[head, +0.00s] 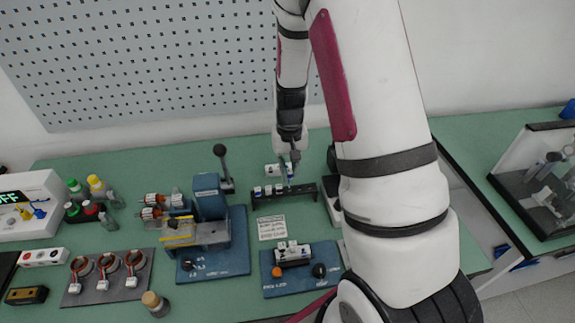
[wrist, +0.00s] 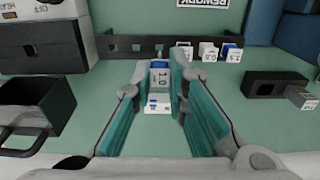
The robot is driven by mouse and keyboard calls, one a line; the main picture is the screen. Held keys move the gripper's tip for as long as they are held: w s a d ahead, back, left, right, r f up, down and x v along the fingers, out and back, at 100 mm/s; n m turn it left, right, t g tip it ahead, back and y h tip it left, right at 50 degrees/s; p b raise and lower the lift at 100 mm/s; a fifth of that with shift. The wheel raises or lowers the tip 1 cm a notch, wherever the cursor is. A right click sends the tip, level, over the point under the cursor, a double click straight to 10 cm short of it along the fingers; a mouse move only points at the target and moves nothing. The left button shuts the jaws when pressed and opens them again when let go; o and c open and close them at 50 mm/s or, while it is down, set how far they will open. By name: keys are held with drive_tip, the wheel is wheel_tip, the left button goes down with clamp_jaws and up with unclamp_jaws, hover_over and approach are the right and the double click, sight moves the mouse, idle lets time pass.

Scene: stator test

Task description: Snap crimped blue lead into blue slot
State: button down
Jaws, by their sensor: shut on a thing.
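My gripper (wrist: 160,70) is shut on a small white housing with a blue top (wrist: 160,76), held between its teal fingers. A white piece with a blue mark (wrist: 158,104) shows just below it; I cannot tell whether it is part of the held thing. A black slotted rack (wrist: 125,46) lies just beyond the fingertips, with small square holes. A connector with blue on it (wrist: 231,52) sits in the rack at right. In the head view my gripper (head: 290,168) is over the rack (head: 302,192). No lead wire or blue slot can be made out clearly.
Two more white connectors (wrist: 207,50) sit in the rack. A black block (wrist: 262,85) lies at right and a black bin (wrist: 35,105) at left in the wrist view. A lever press (head: 210,205) and a blue fixture plate (head: 300,268) stand near the rack.

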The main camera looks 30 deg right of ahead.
sight(289, 178)
drive_tip(key=shift+s+f, duration=0.1)
drive_tip(key=shift+f, duration=0.8)
idle(1.4)
drive_tip(key=shift+f+b, duration=0.55)
drive_tip(key=shift+f, duration=0.35)
drive_tip(key=shift+f, duration=0.15)
drive_tip(key=shift+f+b, duration=0.35)
drive_tip(key=shift+f, duration=0.45)
drive_tip(key=c, duration=1.5)
unclamp_jaws()
drive_tip(key=shift+r, duration=0.1)
